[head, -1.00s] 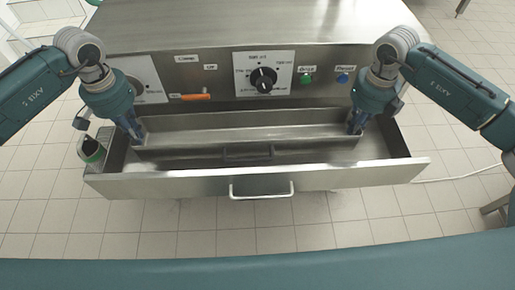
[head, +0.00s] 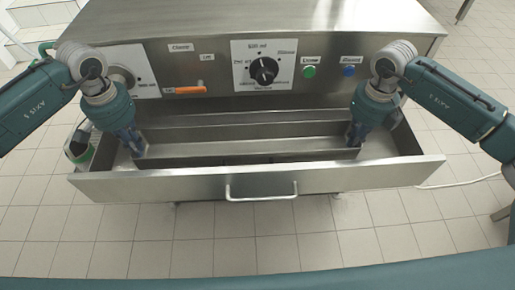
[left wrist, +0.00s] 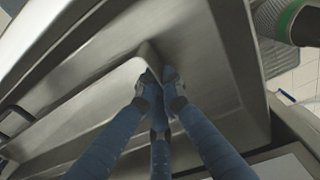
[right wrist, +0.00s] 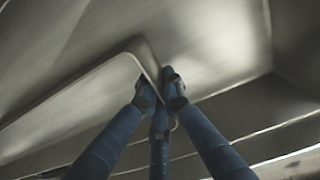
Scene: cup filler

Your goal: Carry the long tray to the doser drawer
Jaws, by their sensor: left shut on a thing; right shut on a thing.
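The long tray (head: 250,149) is a narrow steel trough held level between my two grippers, within the outline of the open doser drawer (head: 180,185). My left gripper (head: 138,152) is shut on the tray's left end, and my right gripper (head: 353,142) is shut on its right end. In the left wrist view the fingers pinch the tray's end wall (left wrist: 146,60). The right wrist view shows the same pinch on the other end wall (right wrist: 140,50). The drawer floor under the tray is mostly hidden, so I cannot tell whether the tray touches it.
The machine front above the drawer carries a black dial (head: 264,71), an orange lever (head: 190,90), a green button (head: 309,71) and a blue button (head: 349,71). The drawer handle (head: 261,191) faces me. A green-and-dark object (head: 79,146) sits by the drawer's left side.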

